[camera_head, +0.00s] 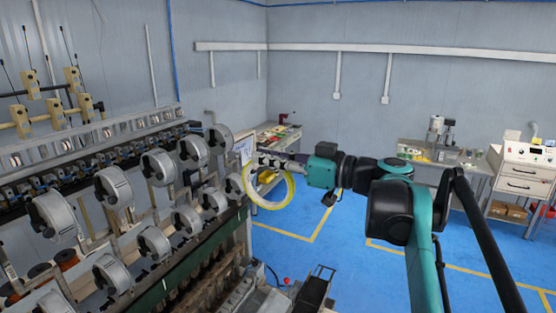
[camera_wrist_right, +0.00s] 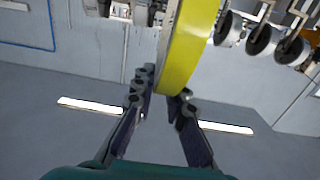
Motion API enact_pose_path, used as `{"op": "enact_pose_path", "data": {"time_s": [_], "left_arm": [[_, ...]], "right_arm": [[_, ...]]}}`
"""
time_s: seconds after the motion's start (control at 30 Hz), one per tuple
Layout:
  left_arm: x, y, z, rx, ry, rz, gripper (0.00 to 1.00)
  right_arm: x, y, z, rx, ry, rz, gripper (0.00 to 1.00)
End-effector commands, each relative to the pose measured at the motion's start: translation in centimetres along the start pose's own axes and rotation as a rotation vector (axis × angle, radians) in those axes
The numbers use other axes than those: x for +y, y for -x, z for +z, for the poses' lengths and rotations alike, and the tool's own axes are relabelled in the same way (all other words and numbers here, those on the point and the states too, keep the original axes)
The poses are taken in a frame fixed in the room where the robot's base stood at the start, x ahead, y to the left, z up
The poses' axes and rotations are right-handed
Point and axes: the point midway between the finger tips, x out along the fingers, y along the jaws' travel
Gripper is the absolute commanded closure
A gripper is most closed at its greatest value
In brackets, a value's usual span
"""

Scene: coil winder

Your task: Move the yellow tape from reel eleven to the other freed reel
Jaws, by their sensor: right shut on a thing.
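The yellow tape (camera_head: 291,190) is a ring standing roughly upright at the right end of the coil winder. My right gripper (camera_head: 262,162) is shut on its upper rim. In the right wrist view the yellow tape (camera_wrist_right: 188,48) rises between the fingers of my right gripper (camera_wrist_right: 163,97). The nearest reel (camera_head: 233,185), at the end of the lower row, is just left of the tape. I cannot tell whether they touch. The upper row ends in another grey reel (camera_head: 220,139). Reel numbers are not readable. My left gripper is not in view.
The coil winder (camera_head: 215,240) fills the left side, with two rows of grey reels, including a near upper one (camera_head: 54,214). A cluttered bench (camera_head: 284,133) stands behind the tape. The blue floor (camera_head: 340,265) right of the machine has open room.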

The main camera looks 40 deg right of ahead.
Motion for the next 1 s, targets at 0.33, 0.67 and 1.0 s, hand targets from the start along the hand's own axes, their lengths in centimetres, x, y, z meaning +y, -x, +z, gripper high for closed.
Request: {"op": "enact_pose_path", "data": {"time_s": [0.33, 0.67, 1.0], "left_arm": [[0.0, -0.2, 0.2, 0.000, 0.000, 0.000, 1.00], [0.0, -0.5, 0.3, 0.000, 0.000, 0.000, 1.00], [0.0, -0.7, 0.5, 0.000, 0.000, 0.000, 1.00]], "right_arm": [[-0.1, -3.4, 0.0, 0.000, 0.000, -0.002, 1.00], [-0.1, -6.5, 0.0, 0.000, 0.000, -0.003, 1.00], [-0.1, -9.6, 0.0, 0.000, 0.000, -0.002, 1.00]]}}
